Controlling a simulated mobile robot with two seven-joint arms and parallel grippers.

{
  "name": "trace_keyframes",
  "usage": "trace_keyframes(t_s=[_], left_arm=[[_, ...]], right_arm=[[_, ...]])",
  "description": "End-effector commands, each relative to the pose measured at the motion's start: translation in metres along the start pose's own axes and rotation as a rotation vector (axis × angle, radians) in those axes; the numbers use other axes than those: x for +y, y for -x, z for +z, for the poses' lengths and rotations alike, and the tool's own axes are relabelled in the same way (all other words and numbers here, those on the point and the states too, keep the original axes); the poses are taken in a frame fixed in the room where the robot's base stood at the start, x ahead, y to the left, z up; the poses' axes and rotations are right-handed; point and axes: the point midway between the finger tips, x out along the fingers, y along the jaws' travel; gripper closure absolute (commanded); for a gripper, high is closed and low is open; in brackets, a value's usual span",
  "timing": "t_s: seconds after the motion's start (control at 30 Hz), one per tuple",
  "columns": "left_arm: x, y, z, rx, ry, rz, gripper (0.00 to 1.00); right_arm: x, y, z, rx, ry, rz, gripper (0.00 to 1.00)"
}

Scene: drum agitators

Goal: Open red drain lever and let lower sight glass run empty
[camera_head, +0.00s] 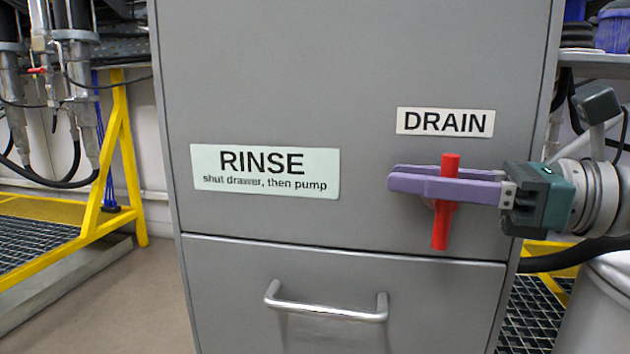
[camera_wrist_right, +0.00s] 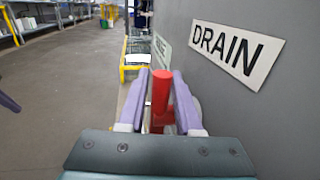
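The red drain lever (camera_head: 440,225) stands upright, slightly tilted, on the grey cabinet front below the DRAIN label (camera_head: 445,122). My right gripper (camera_head: 392,177) reaches in from the right, its two purple fingers on either side of the lever. In the right wrist view the lever (camera_wrist_right: 161,95) stands between the fingers (camera_wrist_right: 160,76), with a small gap seen at its left; the gripper looks open around it. A purple tip at the left edge of that view (camera_wrist_right: 8,102) appears to be my left gripper; its state is hidden. No sight glass is recognisable.
The grey cabinet has a RINSE label (camera_head: 265,171) left of the lever and a drawer with a metal handle (camera_head: 325,310) below. A yellow frame (camera_head: 115,150) with hoses stands at the left. A white drum (camera_head: 600,310) stands at lower right.

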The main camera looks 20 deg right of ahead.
Motion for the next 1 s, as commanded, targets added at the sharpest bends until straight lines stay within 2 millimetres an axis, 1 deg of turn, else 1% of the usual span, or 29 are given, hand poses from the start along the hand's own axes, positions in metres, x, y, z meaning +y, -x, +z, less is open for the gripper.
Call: trace_keyframes(t_s=[0.1, 0.33, 0.63, 1.0], left_arm=[[0.0001, -0.0008, 0.0002, 0.0, 0.0, 0.0, 1.0], [0.0004, -0.0006, 0.0, 0.001, 0.001, 0.001, 1.0], [0.0024, -0.0006, -0.0006, 0.002, 0.009, 0.007, 1.0], [0.0025, -0.001, -0.0006, 0.002, 0.009, 0.007, 1.0]], right_arm=[[-0.0001, -0.0047, 0.0002, 0.0, 0.002, 0.0, 0.67], [0.0001, -0.005, 0.0001, 0.0, 0.0, -0.001, 0.67], [0.0002, -0.0048, 0.0, 0.0, 0.0, 0.0, 1.0], [0.0002, -0.0048, -0.0003, -0.001, -0.001, 0.0, 1.0]])
